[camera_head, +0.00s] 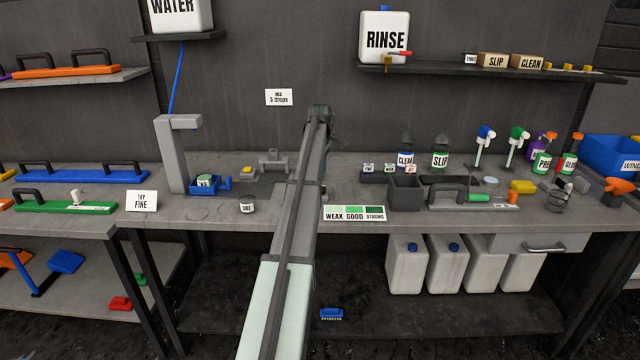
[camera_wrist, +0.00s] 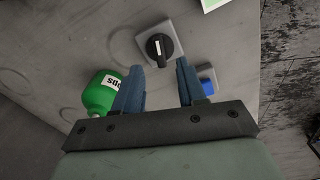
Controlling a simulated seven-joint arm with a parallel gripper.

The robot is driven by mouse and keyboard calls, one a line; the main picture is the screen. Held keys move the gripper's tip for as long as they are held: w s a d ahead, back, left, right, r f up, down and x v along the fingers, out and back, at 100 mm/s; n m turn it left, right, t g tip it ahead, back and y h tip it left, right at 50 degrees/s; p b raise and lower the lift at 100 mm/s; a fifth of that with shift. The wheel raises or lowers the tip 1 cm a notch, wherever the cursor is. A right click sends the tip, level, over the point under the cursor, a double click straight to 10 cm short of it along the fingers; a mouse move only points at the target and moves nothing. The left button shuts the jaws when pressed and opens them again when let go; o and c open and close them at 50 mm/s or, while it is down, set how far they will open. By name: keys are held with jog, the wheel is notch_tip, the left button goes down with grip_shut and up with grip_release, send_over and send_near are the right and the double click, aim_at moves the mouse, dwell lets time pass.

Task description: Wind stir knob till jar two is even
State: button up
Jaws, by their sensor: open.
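The black stir knob (camera_wrist: 160,46) shows in the wrist view, on a square grey base (camera_wrist: 146,48) with a white mark on its face. My gripper (camera_wrist: 160,74) is open, and its two blue-grey fingers point toward the knob. The knob appears just beyond the fingertips, and nothing is held between them. A green jar or bottle (camera_wrist: 97,98) with a partly readable white label is left of the fingers. I cannot tell whether it is jar two. In the head view, a small green-labelled jar (camera_head: 205,180) stands in a blue holder. My arm hides the gripper and knob there.
A blue block (camera_wrist: 207,80) is close by the right finger. On the bench are a jar marked ONE (camera_head: 247,206), a WEAK GOOD STRONG colour card (camera_head: 354,213), a grey open box (camera_head: 405,193) and several bottles. A MIX 5 drops sign (camera_head: 279,97) is on the wall.

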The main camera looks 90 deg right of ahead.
jog(key=shift+f, duration=2.55)
jog(key=shift+c, duration=0.4)
grip_shut()
